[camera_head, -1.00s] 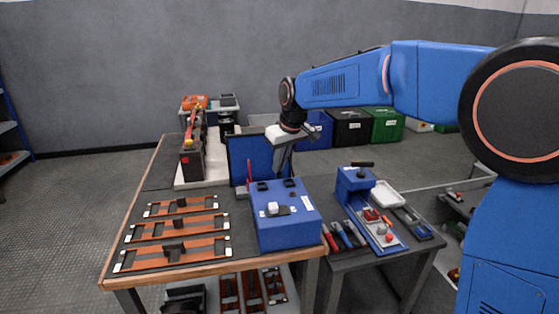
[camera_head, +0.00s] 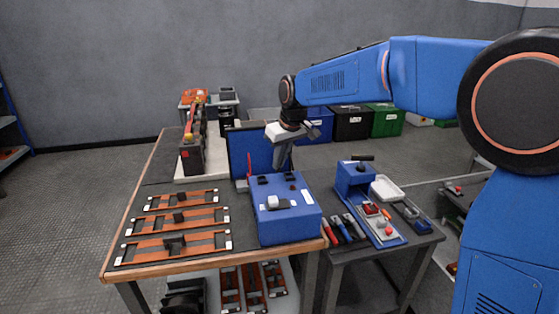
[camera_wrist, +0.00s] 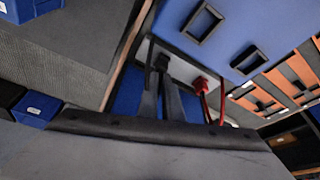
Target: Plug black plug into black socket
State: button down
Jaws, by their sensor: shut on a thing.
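The blue box (camera_head: 290,227) stands at the front right of the wooden-edged workbench. In the wrist view its blue face has two black rectangular sockets (camera_wrist: 203,22) (camera_wrist: 250,59). My gripper (camera_head: 281,168) points down just behind the box in the head view. In the wrist view my fingers (camera_wrist: 163,92) are shut on a small black plug (camera_wrist: 160,62), apart from both sockets. A red plug (camera_wrist: 200,83) with red cables is beside it. The head view does not clearly show the held plug, hidden by the gripper.
Several orange-brown busbar strips (camera_head: 178,223) lie on the bench left of the box. A blue panel (camera_head: 237,152) stands close behind the box. A red upright lead (camera_head: 249,166) is near the gripper. A side table with a blue fixture (camera_head: 352,179) and tools stands at right.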

jog(key=shift+f, duration=0.15)
jog(key=c, duration=1.8)
grip_release()
jog(key=shift+c, duration=0.2)
jog(key=v, duration=1.7)
jog(key=s+d+m, duration=0.2)
jog(key=s+d, duration=0.4)
jog(key=d, duration=0.3)
jog(key=s+d+f+m+h, duration=0.1)
jog(key=s+d+f+m, duration=0.1)
jog(key=s+d+f, duration=0.4)
jog(key=s+d+f+m+t, duration=0.1)
jog(key=s+d+f+m, duration=0.1)
jog(key=s+d+f, duration=0.5)
jog(key=s+d+f+m+h, duration=0.1)
jog(key=s+d+f, duration=0.6)
jog(key=s, duration=0.8)
jog(key=shift+s+d+f+m+t+h, duration=0.2)
jog(key=shift+s+f+m+t+h, duration=0.1)
jog(key=shift+f+m, duration=0.15)
